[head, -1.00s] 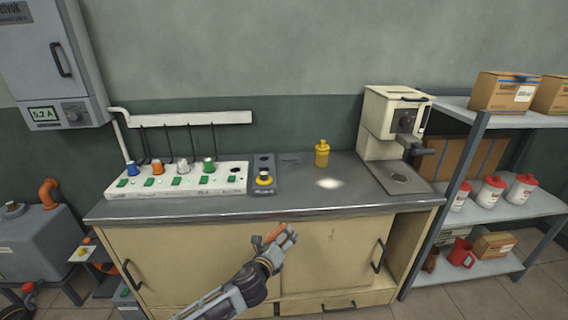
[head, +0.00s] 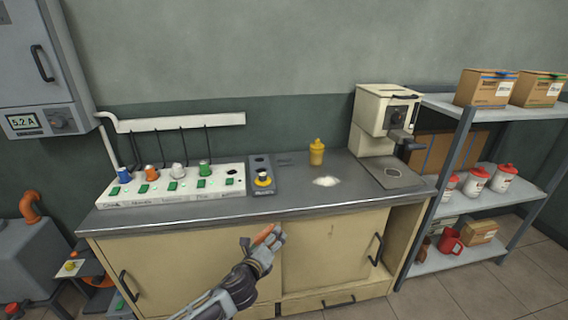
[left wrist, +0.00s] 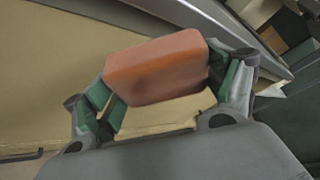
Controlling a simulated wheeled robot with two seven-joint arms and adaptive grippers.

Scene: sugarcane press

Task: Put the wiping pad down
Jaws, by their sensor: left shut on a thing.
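My left gripper (head: 262,246) is in front of the cabinet, below the counter's front edge. It is shut on the wiping pad (head: 263,236), an orange-brown block. In the left wrist view the pad (left wrist: 156,70) sits between both fingers of the gripper (left wrist: 160,92), clear of the cabinet front. The grey counter (head: 225,207) is above and behind the gripper. My right gripper is not in view.
A white patch (head: 326,181) lies near the bottle. Shelves (head: 450,190) stand at right.

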